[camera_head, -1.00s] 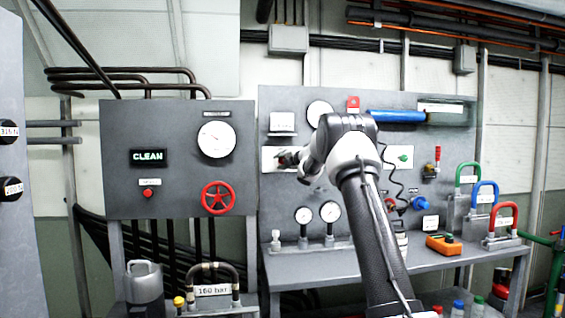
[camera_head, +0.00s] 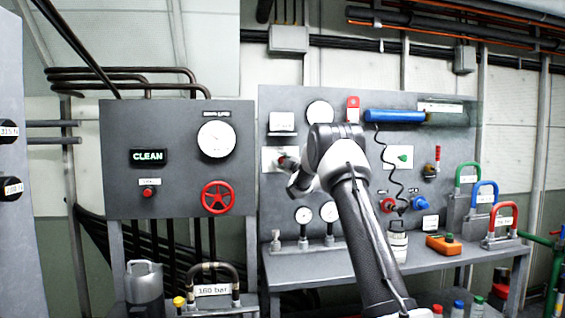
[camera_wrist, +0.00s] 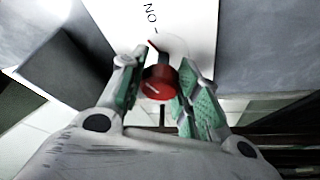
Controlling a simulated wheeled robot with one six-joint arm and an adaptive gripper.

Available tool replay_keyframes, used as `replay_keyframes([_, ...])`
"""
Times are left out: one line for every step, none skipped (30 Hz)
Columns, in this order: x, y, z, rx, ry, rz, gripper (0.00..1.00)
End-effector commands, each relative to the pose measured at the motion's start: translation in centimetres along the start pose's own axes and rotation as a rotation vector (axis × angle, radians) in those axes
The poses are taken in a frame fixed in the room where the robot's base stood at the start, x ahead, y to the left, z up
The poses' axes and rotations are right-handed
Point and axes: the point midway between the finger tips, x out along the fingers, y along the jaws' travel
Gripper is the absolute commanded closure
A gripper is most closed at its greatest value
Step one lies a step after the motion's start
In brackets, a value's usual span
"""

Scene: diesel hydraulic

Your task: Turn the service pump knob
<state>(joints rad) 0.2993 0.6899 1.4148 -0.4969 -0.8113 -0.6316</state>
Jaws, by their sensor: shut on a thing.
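A round red knob (camera_wrist: 158,82) with a white pointer mark shows in the wrist view between the two green-padded fingers of my gripper (camera_wrist: 162,72). The fingers are shut on the knob, one on each side. Behind it is a white plate (camera_wrist: 187,18) with rotated black lettering and a short red line near the knob. In the head view my gripper (camera_head: 287,163) is at the white plate (camera_head: 268,157) on the left part of the grey panel (camera_head: 345,185). My gripper hides most of the knob there.
A red handwheel (camera_head: 218,198), a gauge (camera_head: 216,139) and a lit CLEAN sign (camera_head: 149,157) are on the left panel. Coloured padlock-like shackles (camera_head: 502,218) and an orange box (camera_head: 443,244) are on the bench (camera_head: 420,262) at right.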

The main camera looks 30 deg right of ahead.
Motion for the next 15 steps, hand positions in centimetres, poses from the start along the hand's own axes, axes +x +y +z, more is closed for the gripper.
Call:
replay_keyframes([-0.02,-0.27,0.1,0.04,-0.002,0.013,0.92])
replay_keyframes([-0.02,-0.26,0.11,0.064,-0.002,0.023,0.92])
replay_keyframes([-0.02,-0.26,0.12,0.097,-0.003,0.036,0.92])
replay_keyframes([-0.03,-0.25,0.13,0.12,-0.003,0.046,0.92])
replay_keyframes([-0.03,-0.25,0.12,0.143,-0.003,0.056,0.92])
replay_keyframes([-0.03,-0.24,0.1,0.172,-0.002,0.068,0.92])
replay_keyframes([-0.02,-0.25,0.07,0.193,-0.002,0.077,0.92])
replay_keyframes([-0.02,-0.26,0.07,0.214,-0.002,0.085,0.92])
replay_keyframes([-0.01,-0.27,0.07,0.239,-0.003,0.095,0.92])
replay_keyframes([-0.01,-0.28,0.08,0.258,-0.003,0.103,0.92])
replay_keyframes([-0.02,-0.27,0.1,0.276,-0.003,0.11,0.92])
replay_keyframes([-0.02,-0.27,0.1,0.296,-0.003,0.119,0.92])
replay_keyframes([-0.03,-0.25,0.12,0.312,-0.003,0.126,0.92])
replay_keyframes([-0.04,-0.25,0.13,0.326,-0.003,0.132,0.92])
replay_keyframes([-0.04,-0.26,0.13,0.342,-0.003,0.138,0.92])
